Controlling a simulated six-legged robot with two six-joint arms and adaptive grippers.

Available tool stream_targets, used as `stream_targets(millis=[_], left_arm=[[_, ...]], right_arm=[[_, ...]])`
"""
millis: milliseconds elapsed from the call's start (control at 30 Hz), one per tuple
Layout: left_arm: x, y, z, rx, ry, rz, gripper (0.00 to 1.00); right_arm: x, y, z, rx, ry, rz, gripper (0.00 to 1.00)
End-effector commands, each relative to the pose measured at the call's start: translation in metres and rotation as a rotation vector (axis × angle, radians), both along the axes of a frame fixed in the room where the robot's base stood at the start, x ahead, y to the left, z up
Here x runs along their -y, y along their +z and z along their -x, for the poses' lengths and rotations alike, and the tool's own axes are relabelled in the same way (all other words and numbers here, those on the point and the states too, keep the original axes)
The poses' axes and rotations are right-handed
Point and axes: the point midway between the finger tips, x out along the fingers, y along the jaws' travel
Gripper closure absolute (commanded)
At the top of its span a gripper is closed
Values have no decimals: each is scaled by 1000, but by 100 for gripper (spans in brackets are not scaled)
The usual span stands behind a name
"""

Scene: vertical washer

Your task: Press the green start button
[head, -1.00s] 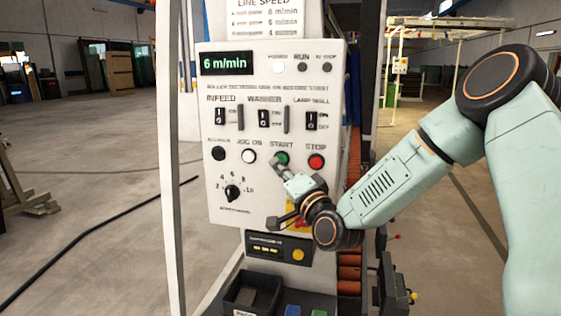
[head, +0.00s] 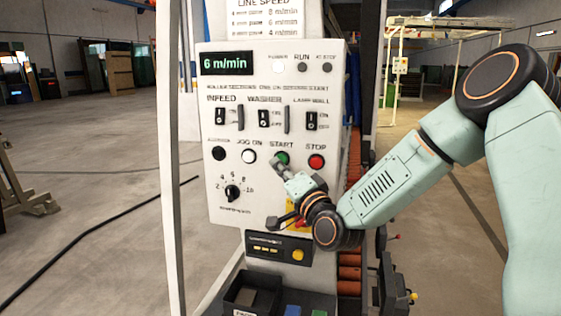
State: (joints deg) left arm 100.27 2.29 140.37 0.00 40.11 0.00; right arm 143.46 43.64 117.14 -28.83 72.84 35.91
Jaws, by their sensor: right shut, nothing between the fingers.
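The green start button (head: 282,158) sits on the white control panel (head: 225,180), under the word START. Its lower part is hidden behind my right gripper (head: 279,165). My right gripper is shut and empty, with its fingertips at the button's lower edge in the picture. I cannot tell whether the tips touch it. My left gripper is not in view.
A red stop button (head: 316,161) is just right of the green one and a white jog button (head: 248,156) is left of it. A black dial (head: 232,193) and several switches are on the panel. A black bin (head: 252,294) stands below.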

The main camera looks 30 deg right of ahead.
Motion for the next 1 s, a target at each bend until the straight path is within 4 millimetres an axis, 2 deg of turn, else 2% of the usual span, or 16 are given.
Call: stream_targets(millis=[1000], left_arm=[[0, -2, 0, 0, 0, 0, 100]], right_arm=[[9, 0, -8, 0, 0, 0, 100]])
